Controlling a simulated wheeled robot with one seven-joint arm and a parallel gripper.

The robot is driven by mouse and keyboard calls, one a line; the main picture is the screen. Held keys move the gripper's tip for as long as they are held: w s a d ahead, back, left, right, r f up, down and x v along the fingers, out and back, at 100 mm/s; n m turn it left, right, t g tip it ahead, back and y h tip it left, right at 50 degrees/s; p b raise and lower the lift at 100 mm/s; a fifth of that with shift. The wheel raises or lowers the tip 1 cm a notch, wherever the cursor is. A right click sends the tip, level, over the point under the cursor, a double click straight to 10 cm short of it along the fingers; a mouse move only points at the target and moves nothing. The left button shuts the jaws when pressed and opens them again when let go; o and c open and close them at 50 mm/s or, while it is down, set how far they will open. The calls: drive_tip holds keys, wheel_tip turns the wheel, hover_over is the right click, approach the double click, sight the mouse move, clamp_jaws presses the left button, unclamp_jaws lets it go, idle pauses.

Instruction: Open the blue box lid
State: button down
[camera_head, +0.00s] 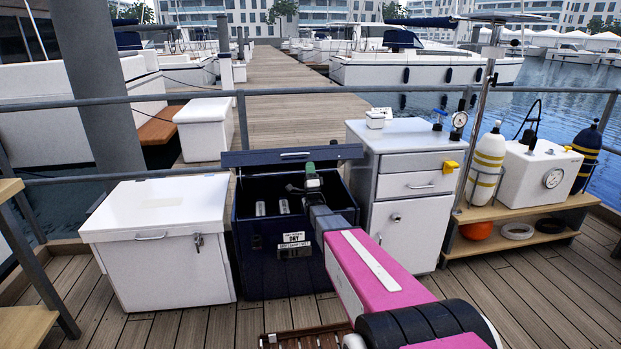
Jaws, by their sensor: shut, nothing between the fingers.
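Two pale cylinders stand inside on the left. My gripper (293,188) is shut and empty at the end of my pink arm, over the box opening and in front of the lid. In this view I cannot tell whether it touches the lid. My arm hides the box's right front part.
A white chest (165,245) stands close on the left, and a grey-white cabinet (405,215) close on the right. A wooden shelf (525,215) with tanks is farther right. A metal railing (290,90) runs behind. Bare deck lies in front of the white chest.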

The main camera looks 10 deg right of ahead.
sight(308, 147)
drive_tip(key=w+r+g, duration=0.1)
drive_tip(key=w+r, duration=0.1)
drive_tip(key=r, duration=0.1)
drive_tip(key=w+r, duration=0.2)
drive_tip(key=r, duration=0.1)
drive_tip(key=w+r+g, duration=0.1)
drive_tip(key=w+r, duration=0.1)
drive_tip(key=r, duration=0.2)
drive_tip(key=shift+w+g, duration=0.1)
drive_tip(key=shift+g, duration=0.2)
drive_tip(key=w+r+g, duration=0.1)
drive_tip(key=w+r, duration=0.4)
drive_tip(key=w, duration=0.5)
drive_tip(key=w+r+g, duration=0.2)
drive_tip(key=w+r, duration=0.4)
drive_tip(key=w, duration=0.5)
drive_tip(key=w+r+g, duration=0.2)
drive_tip(key=w+r, duration=0.4)
drive_tip(key=w, duration=0.5)
drive_tip(key=shift+w, duration=0.25)
drive_tip(key=shift+s, duration=0.1)
